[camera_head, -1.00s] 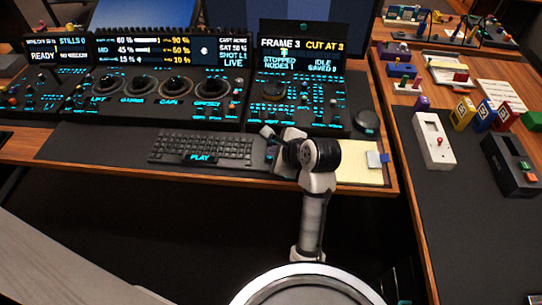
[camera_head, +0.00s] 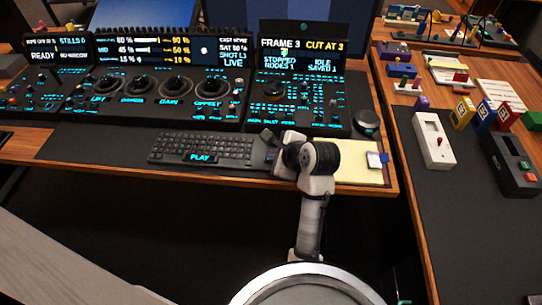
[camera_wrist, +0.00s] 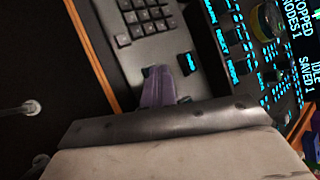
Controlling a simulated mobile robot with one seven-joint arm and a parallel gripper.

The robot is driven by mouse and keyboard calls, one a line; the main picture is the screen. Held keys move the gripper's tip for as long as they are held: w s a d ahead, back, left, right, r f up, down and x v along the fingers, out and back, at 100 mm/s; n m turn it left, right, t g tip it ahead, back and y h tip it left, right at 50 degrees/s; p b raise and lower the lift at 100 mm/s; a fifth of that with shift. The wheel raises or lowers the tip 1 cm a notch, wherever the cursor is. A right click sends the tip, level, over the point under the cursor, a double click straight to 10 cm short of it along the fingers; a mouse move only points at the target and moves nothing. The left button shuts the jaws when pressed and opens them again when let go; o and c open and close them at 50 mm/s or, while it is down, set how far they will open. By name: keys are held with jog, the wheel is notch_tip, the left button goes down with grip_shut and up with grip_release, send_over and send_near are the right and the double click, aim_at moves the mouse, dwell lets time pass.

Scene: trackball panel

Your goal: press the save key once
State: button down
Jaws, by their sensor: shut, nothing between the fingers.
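My gripper (camera_head: 271,154) is at the right end of the keyboard, low over the desk, with its fingers shut and empty. In the wrist view, the purple fingertips (camera_wrist: 158,75) point at the grey surface beside the keyboard. A small dark key with a blue label (camera_wrist: 187,62) lies just right of the fingertips there; I cannot read its label. I cannot tell for sure which key is the save key, as the hand hides this spot in the head view. The right display (camera_head: 302,55) reads "SAVED 1", and the wrist view shows this too.
The keyboard (camera_head: 203,149) with a lit "PLAY" label lies to the left. The trackball panel (camera_head: 165,90) stands behind. A yellow pad (camera_head: 362,174) and a black round knob (camera_head: 367,121) are to the right. A side table holds a white switch box (camera_head: 433,140).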

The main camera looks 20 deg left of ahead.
jog(key=shift+r, duration=0.1)
jog(key=shift+r+p, duration=0.85)
jog(key=shift+p, duration=0.6)
notch_tip(320, 180, up, 5)
jog(key=p, duration=0.7)
